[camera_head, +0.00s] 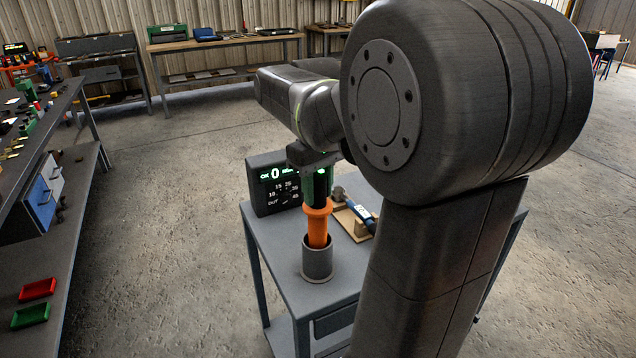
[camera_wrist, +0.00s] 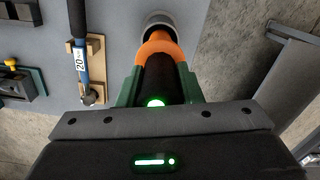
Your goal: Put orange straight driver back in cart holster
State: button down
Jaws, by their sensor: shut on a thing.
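The orange straight driver (camera_head: 318,230) is upright over the grey cart holster (camera_head: 317,262), a round cup on the cart top. Its lower end is at the cup's mouth and hidden by the rim; I cannot tell how deep it sits. My gripper (camera_head: 318,186) has green fingers shut on the driver's dark upper body, just above its orange collar. In the wrist view the driver (camera_wrist: 160,48) lies between the green fingers (camera_wrist: 158,88), and its far end meets the holster's light rim (camera_wrist: 158,18).
The cart top (camera_head: 275,245) also bears a black display box (camera_head: 273,186) reading 0 and a blue-handled wrench (camera_head: 362,214) on a wooden rack, close to my gripper. A workbench (camera_head: 45,140) stands at left with red and green trays (camera_head: 35,290) below. Floor between is clear.

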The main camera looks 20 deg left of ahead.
jog(key=shift+f, duration=0.45)
jog(key=c, duration=1)
grip_release()
jog(key=shift+o, duration=0.4)
notch_tip(320, 180, up, 14)
jog(key=shift+a+f+p, duration=0.1)
jog(key=shift+a+p, duration=0.05)
jog(key=shift+p, duration=0.5)
